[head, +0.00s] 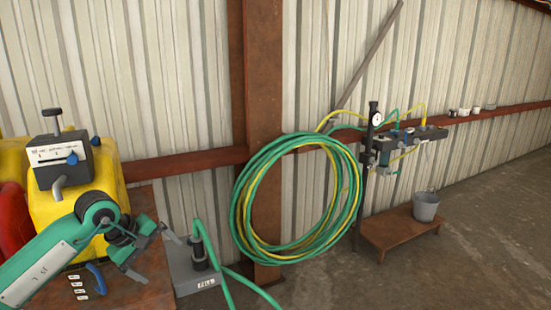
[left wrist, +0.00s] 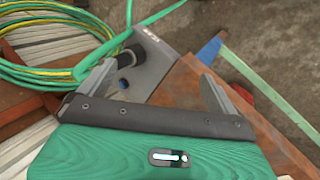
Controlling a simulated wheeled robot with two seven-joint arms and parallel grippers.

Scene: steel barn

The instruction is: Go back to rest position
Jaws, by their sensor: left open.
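My left gripper (head: 152,254) comes in from the left in the head view, on a teal arm. Its two fingers are spread apart with nothing between them. It hovers over the right part of a rusty brown table, close to a grey box (head: 192,275) labelled FILL with a black fitting and green hose. In the left wrist view the open fingers (left wrist: 156,76) point toward the table edge and the grey box (left wrist: 152,55). Nothing touches the fingers that I can make out. My right gripper is not in view.
A yellow tank (head: 112,165) with a grey valve block (head: 62,158) and a red can (head: 14,215) stand at the left. A green and yellow hose coil (head: 240,205) hangs on the post. A grey bucket (head: 426,207) stands on a low rusty stand. Floor at right is clear.

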